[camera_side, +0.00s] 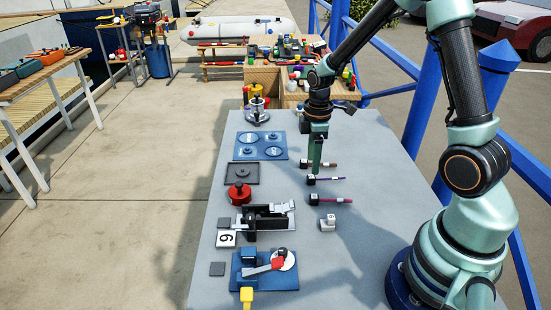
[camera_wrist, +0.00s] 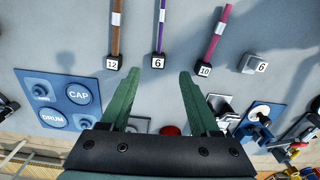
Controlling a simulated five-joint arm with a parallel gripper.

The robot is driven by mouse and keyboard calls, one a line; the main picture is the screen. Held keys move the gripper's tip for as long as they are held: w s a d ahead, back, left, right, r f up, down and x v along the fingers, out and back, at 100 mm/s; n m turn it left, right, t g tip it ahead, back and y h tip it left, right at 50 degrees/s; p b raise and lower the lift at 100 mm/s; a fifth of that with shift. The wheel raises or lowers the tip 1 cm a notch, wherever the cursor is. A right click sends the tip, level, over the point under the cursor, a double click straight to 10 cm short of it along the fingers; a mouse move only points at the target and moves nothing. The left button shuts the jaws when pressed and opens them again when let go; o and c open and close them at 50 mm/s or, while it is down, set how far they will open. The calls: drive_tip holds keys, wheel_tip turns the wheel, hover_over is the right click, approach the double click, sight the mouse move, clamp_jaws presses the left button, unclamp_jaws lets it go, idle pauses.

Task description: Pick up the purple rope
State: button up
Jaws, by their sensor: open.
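The purple rope (camera_wrist: 161,28) is a thin straight length with a white band and a black end block marked 6. In the wrist view it lies between a brown rope (camera_wrist: 116,30) with a block marked 12 and a magenta rope (camera_wrist: 216,38) with a block marked 10. The purple rope also shows in the side view (camera_side: 328,179), flat on the grey table. My gripper (camera_wrist: 158,78) is open and empty, its green fingers on either side of the line of the purple rope. In the side view my gripper (camera_side: 316,172) is close by the rope's block; contact cannot be told.
A blue plate (camera_side: 262,145) with round discs, a red round piece (camera_side: 238,193) and a black fixture (camera_side: 265,218) stand along the table's left side. The table right of the ropes is clear.

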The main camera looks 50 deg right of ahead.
sight(312, 176)
drive_tip(key=shift+w+d+f, duration=0.1)
drive_tip(key=shift+d+f, duration=0.05)
drive_tip(key=shift+f, duration=2.5)
drive_tip(key=shift+c, duration=0.3)
clamp_jaws()
